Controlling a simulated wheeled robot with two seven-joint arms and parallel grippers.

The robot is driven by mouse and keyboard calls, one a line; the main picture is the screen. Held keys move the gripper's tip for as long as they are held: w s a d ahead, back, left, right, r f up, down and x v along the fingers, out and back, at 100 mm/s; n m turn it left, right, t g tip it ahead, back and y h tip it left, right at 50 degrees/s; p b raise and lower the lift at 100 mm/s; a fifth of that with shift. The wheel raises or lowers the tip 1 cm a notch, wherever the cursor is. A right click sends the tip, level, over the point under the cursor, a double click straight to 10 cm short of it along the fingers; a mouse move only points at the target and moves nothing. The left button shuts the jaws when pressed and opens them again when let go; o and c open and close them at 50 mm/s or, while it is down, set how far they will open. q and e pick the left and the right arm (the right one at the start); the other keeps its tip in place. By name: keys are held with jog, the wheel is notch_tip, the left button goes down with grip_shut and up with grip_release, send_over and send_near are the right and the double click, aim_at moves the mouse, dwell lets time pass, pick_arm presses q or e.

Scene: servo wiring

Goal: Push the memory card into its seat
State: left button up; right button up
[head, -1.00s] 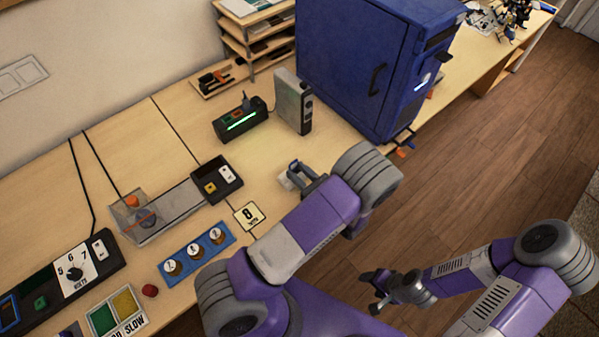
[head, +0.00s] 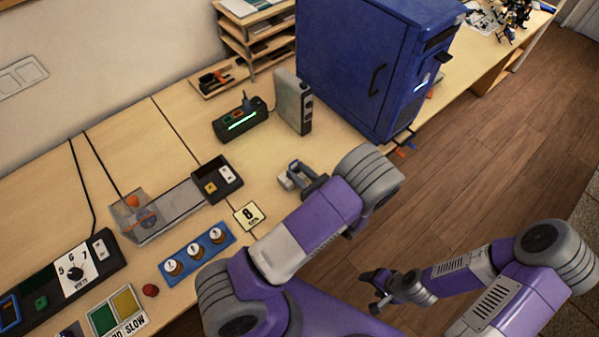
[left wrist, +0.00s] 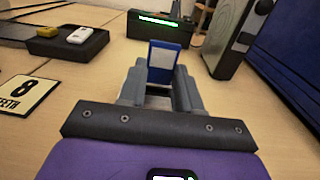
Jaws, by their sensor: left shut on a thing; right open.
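The memory card, a blue piece with a pale label (left wrist: 164,64), stands upright between the fingers of my left gripper (left wrist: 158,84) in the left wrist view. My left gripper (head: 294,176) is shut on it, low over the desk in the head view. The fingers hide the card's lower end. A pale grey part shows under and beside the fingers; I cannot tell whether the card touches it. My right gripper (head: 374,290) is open and empty, off the desk's front edge.
Behind the left gripper stand a black box with a green light (head: 240,122), a grey upright box (head: 293,103) and a large blue cabinet (head: 365,65). Bare desk surrounds the gripper.

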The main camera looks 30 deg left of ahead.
pick_arm(q)
jog(key=shift+f+b, duration=0.65)
jog(key=shift+f, duration=0.3)
jog(key=o, duration=1.1)
jog(key=shift+c, duration=0.2)
